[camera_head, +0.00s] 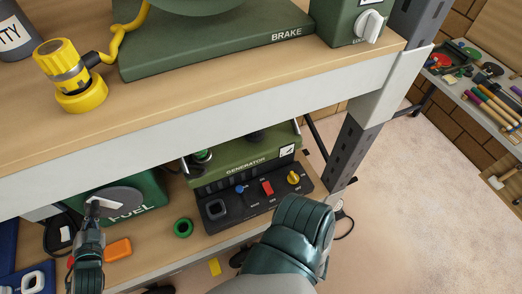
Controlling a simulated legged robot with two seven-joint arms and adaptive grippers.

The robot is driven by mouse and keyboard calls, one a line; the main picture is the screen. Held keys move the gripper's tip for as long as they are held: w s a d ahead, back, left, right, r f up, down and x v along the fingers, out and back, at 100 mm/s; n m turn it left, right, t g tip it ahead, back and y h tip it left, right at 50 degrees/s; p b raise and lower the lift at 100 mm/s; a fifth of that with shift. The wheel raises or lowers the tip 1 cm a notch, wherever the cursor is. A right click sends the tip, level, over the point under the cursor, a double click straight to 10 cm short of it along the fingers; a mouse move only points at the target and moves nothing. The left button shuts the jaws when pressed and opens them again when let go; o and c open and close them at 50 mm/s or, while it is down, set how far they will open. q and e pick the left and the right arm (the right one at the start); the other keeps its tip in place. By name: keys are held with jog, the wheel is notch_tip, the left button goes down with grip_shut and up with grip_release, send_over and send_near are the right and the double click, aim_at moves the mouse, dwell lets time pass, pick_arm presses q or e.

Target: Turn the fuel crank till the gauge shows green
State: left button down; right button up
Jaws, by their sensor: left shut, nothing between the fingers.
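The green fuel box (150,188), lettered FUEL, stands at the left of the lower shelf. A dark grey disc (122,203) is on its front, with a pale bar that looks like the crank handle (101,204). My left gripper (92,214) is shut and empty, its tips right at the pale bar. I cannot tell whether they touch it. I cannot make out a gauge on the fuel box. A dark teal part of my own body fills the lower middle, and my right gripper does not show.
The green generator (243,163) and its black switch panel (255,199) stand to the right on the lower shelf. A green ring (183,228) and an orange block (117,250) lie near the box. The upper shelf's pale front edge (230,120) hangs above this space.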

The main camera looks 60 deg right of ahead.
aim_at(107, 195)
pick_arm(q)
jog(key=shift+s+d+r, duration=0.45)
jog(key=shift+d+r, duration=0.2)
jog(key=shift+r, duration=0.05)
jog(key=shift+s+d+r, duration=0.45)
jog(key=shift+s+d, duration=0.15)
jog(key=shift+d, duration=0.3)
jog(key=shift+s+d, duration=0.7)
jog(key=shift+d, duration=0.15)
